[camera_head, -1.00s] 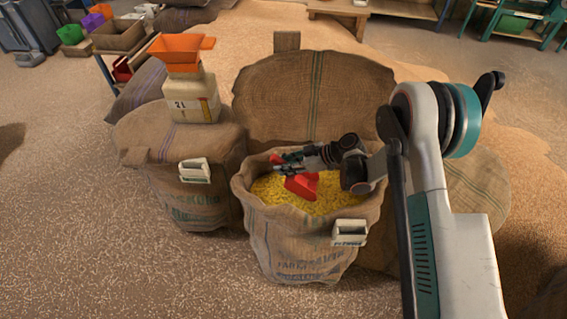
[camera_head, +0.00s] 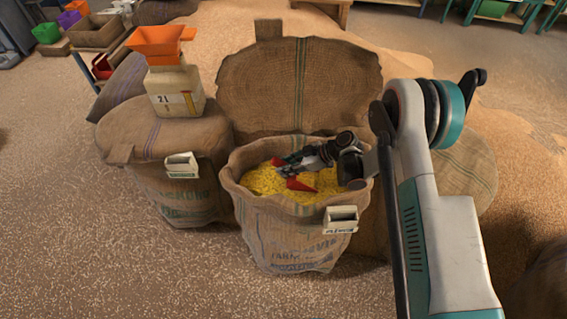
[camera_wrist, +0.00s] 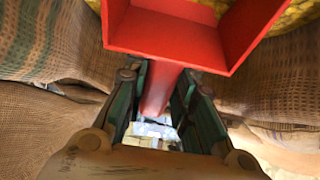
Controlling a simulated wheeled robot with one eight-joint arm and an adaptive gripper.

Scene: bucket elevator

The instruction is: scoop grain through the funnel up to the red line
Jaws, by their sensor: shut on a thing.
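My gripper (camera_head: 288,161) is shut on the handle of a red scoop (camera_head: 300,184), inside the open right burlap sack (camera_head: 290,232) of yellow grain (camera_head: 265,181). In the wrist view the fingers (camera_wrist: 158,105) flank the red handle, and the scoop's pan (camera_wrist: 170,35) shows bare red inside where visible. In the head view the gripper and arm hide part of the scoop; only red pieces show at the grain. The orange funnel (camera_head: 156,42) sits on top of a cream 2 L container (camera_head: 174,92), which stands upright on the left sack. I cannot make out a red line clearly.
The closed left sack (camera_head: 180,190) stands beside the grain sack. A round burlap lid (camera_head: 300,85) stands behind it. A label holder (camera_head: 341,219) hangs on the front. A shelf with bins (camera_head: 95,32) is at back left. Floor in front is clear.

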